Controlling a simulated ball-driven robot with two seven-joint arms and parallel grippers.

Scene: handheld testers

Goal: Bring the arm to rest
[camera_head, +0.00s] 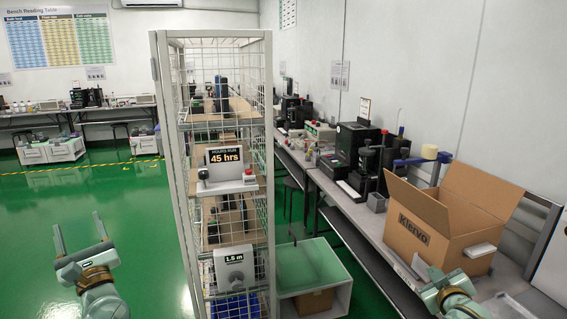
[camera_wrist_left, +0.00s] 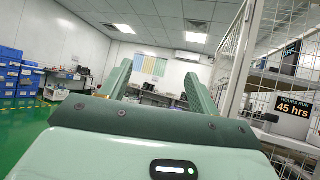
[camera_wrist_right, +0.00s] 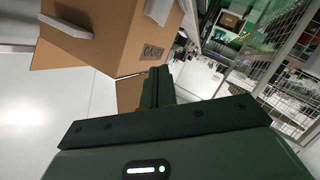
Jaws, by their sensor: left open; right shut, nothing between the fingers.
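My left gripper (camera_head: 78,232) is at the lower left in the head view, open and empty, over the green floor and left of the wire-mesh rack. Its spread fingers also show in the left wrist view (camera_wrist_left: 157,80), pointing toward the far wall. My right gripper (camera_head: 424,265) is at the lower right in the head view, just in front of the cardboard box on the bench. In the right wrist view its fingers (camera_wrist_right: 158,86) are shut together and empty, beside the box. Whether they touch the box cannot be told.
The wire-mesh rack (camera_head: 163,110) holds devices reading 45 hrs and 1.5 m. An open cardboard box (camera_head: 420,227) marked Klervo stands on the right-hand bench (camera_head: 350,212), with equipment behind it.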

